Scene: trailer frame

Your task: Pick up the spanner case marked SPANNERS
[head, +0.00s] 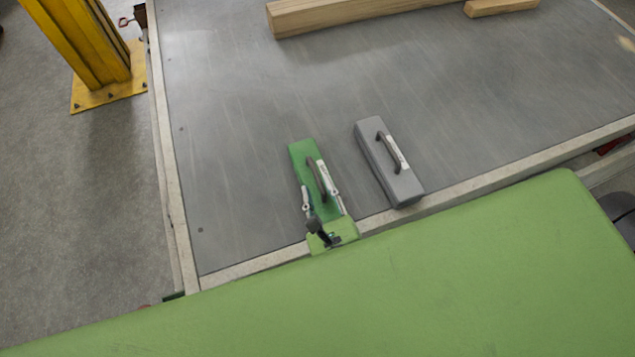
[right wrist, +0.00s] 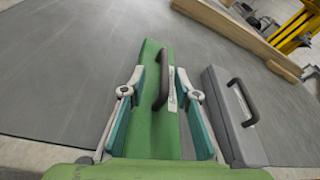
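A green case (head: 302,158) with a dark handle and a white label lies on the grey trailer deck near its front edge. It also shows in the right wrist view (right wrist: 150,60). A grey case (head: 371,139) of similar shape, with its own handle and label, lies to its right and also shows in the right wrist view (right wrist: 229,123). The label lettering is too small to read. My right gripper (head: 322,196) is open, with one finger on each side of the green case; I cannot tell whether they touch it. My left gripper is not in view.
The trailer deck (head: 240,120) is mostly bare, with a pale raised edge. A long timber beam (head: 340,13) and a shorter block (head: 500,7) lie at the back. A yellow post (head: 85,45) stands on the floor at the left.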

